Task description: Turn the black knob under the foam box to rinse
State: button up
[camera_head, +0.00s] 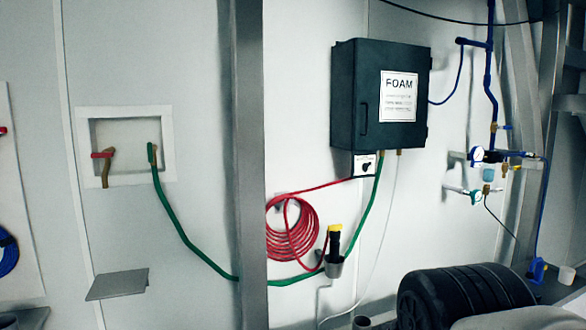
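The dark foam box (365,95) hangs on the wall right of centre, with a white label reading FOAM. Under its lower left edge is a small white plate (358,170) carrying the small black knob (367,164). The knob is too small for me to tell which setting it points to. My gripper is not seen in this view, and nothing touches the knob.
A coiled red hose (291,240) hangs left of the knob; a green hose (371,205) runs down beside it. A grey metal post (250,160) stands further left. A yellow-topped black nozzle (334,243) sits in a holder below. Blue pipes (488,90) are right.

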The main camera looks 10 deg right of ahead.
aim_at(365, 167)
jog(key=i+z, duration=0.1)
jog(key=i, duration=0.45)
jog(key=i+j, duration=0.15)
jog(key=i, duration=0.35)
jog(key=i+l+z, duration=0.05)
